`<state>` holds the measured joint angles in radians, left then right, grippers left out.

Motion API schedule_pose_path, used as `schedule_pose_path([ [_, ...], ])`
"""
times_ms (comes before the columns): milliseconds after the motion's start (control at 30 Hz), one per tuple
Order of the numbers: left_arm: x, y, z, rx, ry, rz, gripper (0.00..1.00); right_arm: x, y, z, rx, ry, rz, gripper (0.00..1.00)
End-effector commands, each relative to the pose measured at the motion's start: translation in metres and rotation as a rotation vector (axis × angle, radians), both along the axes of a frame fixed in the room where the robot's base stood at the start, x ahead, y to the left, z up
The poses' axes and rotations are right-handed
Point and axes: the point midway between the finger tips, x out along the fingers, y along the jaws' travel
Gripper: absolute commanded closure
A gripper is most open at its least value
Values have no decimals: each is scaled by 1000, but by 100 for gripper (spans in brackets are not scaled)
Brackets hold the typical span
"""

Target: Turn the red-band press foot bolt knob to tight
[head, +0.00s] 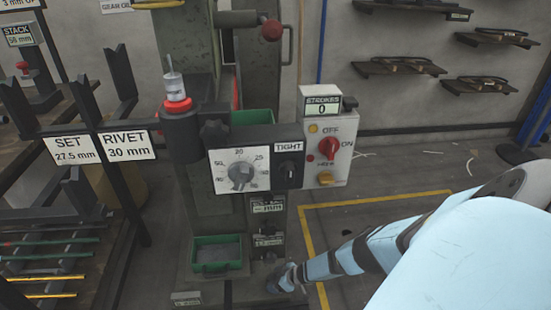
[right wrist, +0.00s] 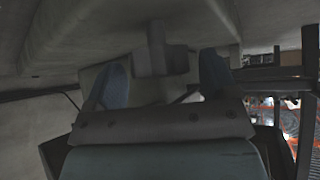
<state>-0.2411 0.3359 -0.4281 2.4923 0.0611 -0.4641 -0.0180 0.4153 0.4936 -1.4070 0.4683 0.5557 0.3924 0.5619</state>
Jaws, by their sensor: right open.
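The press (head: 219,225) stands in the middle of the head view, with a red band (head: 178,104) around its upper tool. On its panel, a black knob (head: 289,171) sits under a "TIGHT" sign (head: 289,147). My right gripper (head: 272,280) is low at the press base, right of the green tray. In the right wrist view its two fingers (right wrist: 162,82) are apart, with a grey blocky part (right wrist: 158,60) beyond and between them; this may be the foot bolt knob. No contact can be made out. My left gripper is not in view.
A green tray (head: 217,252) sits on the press base. A control box (head: 327,145) with a red switch is above my right arm. A rack with rods (head: 45,262) stands at left. Floor inside the yellow line (head: 312,240) is clear at right.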

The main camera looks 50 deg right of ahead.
Motion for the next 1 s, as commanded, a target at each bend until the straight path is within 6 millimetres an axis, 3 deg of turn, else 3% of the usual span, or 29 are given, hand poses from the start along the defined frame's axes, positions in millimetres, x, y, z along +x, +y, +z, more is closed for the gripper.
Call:
schedule_pose_path([
  [333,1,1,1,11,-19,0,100,3,1,-2,1,0,-1,21],
  [500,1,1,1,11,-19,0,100,2,1,-2,1,0,-1,60],
  [567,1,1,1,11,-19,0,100,2,1,-2,1,0,-1,70],
  [1000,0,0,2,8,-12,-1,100,2,5,-3,4,-1,-74,70],
])
